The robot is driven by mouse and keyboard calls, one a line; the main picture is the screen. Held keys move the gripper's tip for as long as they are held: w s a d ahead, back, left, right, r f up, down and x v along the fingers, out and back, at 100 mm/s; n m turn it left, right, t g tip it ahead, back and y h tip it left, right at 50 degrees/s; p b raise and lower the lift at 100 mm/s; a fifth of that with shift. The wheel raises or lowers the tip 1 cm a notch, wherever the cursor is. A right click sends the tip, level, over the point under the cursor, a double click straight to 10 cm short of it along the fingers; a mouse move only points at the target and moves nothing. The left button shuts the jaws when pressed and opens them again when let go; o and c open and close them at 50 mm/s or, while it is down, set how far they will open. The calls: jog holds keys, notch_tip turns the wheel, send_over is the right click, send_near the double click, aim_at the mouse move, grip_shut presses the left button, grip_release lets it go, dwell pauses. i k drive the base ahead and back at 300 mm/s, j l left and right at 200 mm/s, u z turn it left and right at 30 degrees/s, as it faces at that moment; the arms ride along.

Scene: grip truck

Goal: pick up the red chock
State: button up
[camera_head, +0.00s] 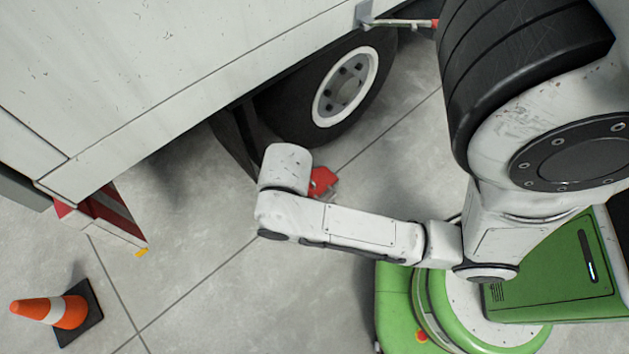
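The red chock (321,182) lies on the grey floor close to the truck wheel (345,87). Only part of it shows, because my white arm covers its left and lower side.
The white truck body (180,80) hangs over the upper left, with a red-and-white striped panel (110,215) at its lower corner. An orange cone (55,310) stands at the lower left. The floor (240,300) between cone and base is clear.

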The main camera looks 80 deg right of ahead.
aim_at(321, 179)
jog(key=k+l+u, duration=0.15)
jog(key=l, duration=0.25)
jog(key=l+u, duration=0.2)
jog(key=l, duration=0.2)
jog(key=k+l+u, duration=0.15)
jog(key=l, duration=0.25)
jog(key=k+l+u, duration=0.15)
jog(key=l, duration=0.2)
jog(key=k+l+u, duration=0.2)
jog(key=l, duration=0.15)
